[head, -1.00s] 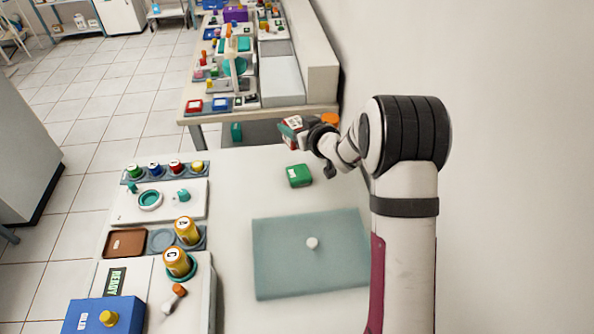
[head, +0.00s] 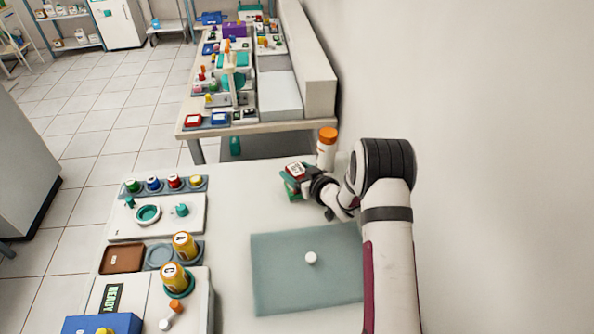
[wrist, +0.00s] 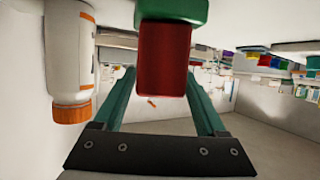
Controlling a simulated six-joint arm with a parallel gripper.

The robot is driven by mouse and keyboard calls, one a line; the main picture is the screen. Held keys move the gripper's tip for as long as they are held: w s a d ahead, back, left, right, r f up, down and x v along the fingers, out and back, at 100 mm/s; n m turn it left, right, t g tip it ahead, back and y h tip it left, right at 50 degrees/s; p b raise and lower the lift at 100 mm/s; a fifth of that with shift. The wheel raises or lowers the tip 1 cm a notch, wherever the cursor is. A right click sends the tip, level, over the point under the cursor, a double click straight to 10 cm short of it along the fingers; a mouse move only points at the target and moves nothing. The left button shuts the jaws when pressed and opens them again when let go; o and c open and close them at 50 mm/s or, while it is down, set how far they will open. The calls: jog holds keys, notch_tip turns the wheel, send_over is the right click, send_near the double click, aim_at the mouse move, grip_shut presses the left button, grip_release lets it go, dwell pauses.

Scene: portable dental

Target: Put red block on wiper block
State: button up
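The red block (head: 296,170), with a white label on top, is in my gripper (head: 302,177) near the far edge of the table. A green block (head: 288,188), apparently the wiper block, sits directly beneath it, partly hidden. In the wrist view the red block (wrist: 163,60) lies between the teal fingers of my gripper (wrist: 161,80), which flank it closely. The green block (wrist: 171,11) borders the red one at the top of this view. The two blocks look touching or nearly so; a small gap cannot be ruled out.
A white bottle with an orange cap (head: 327,146) stands close behind my gripper. A teal mat (head: 285,285) with a small white knob lies in front. Coloured caps (head: 175,183), a brown tray (head: 122,259) and yellow cylinders (head: 183,246) fill the left side.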

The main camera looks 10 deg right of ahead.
jog(key=shift+o, duration=0.8)
jog(key=shift+s+d+r, duration=0.1)
jog(key=shift+s+r, duration=0.05)
jog(key=shift+r, duration=0.1)
jog(key=s+d+r+m+g+h, duration=0.25)
jog(key=s+d+r, duration=0.2)
jog(key=s, duration=0.45)
jog(key=s+d+r+m+g+h, duration=0.2)
jog(key=s+d+r+m+h, duration=0.15)
jog(key=s+r, duration=0.4)
jog(key=s+a+r+m+g+y, duration=0.1)
jog(key=s+a+g, duration=0.1)
jog(key=s, duration=0.7)
jog(key=s+a+r+m+g, duration=0.1)
jog(key=s+a+g, duration=0.2)
jog(key=s, duration=0.7)
jog(key=s+a+r+m+g+y, duration=0.1)
jog(key=s+a, duration=0.4)
jog(key=s, duration=0.5)
jog(key=shift+s+m+g+y, duration=0.25)
jog(key=shift+m+g, duration=0.35)
jog(key=shift+g, duration=0.45)
